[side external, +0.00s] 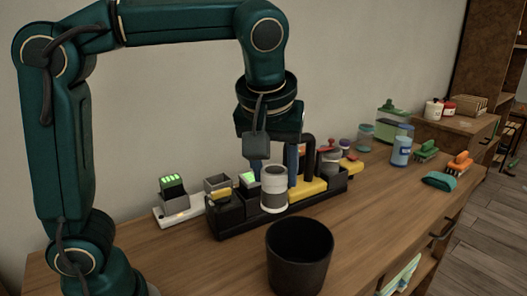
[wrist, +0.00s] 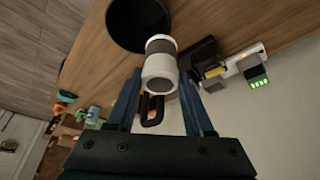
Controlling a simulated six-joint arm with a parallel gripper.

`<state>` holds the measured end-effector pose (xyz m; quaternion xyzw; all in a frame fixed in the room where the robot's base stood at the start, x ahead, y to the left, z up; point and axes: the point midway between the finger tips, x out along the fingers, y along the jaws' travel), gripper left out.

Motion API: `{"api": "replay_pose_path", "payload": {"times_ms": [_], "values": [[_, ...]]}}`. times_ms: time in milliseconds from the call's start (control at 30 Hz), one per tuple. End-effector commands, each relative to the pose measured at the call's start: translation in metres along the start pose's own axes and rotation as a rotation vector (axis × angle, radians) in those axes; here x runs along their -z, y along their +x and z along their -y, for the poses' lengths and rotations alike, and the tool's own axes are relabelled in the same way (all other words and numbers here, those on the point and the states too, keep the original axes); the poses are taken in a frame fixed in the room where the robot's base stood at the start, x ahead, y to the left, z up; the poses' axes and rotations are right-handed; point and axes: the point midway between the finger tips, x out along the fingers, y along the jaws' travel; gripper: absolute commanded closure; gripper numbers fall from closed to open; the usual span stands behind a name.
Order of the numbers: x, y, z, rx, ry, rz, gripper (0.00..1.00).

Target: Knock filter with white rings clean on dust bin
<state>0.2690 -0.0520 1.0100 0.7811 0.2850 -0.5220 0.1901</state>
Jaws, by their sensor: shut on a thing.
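The filter with white rings (side external: 274,189) is a grey cylinder with a white band at each end. My gripper (side external: 273,172) is shut on it and holds it upright, in front of the black organizer and behind the bin. In the wrist view the filter (wrist: 160,65) sits between the blue fingers of my gripper (wrist: 160,88). The black, open-topped dust bin (side external: 299,258) stands on the table at the front. It also shows at the top of the wrist view (wrist: 124,22), partly cut off by the frame and partly covered by the filter.
A black organizer (side external: 229,221) with yellow and dark tools stands just behind the filter. A white strip with a charger showing green lights (side external: 173,187) is left of it. A blue can (side external: 401,151), brushes (side external: 459,163) and a teal item (side external: 439,181) lie to the right. Table right of the bin is clear.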

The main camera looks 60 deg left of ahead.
Motion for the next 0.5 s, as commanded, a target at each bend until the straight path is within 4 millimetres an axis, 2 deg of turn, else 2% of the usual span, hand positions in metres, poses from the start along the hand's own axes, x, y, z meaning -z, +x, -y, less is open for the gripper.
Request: {"api": "replay_pose_path", "payload": {"times_ms": [167,500], "values": [[-0.008,-0.007,-0.007,-0.017,0.042,0.000,1.00],[-0.020,0.021,-0.006,-0.016,0.044,0.002,1.00]]}}
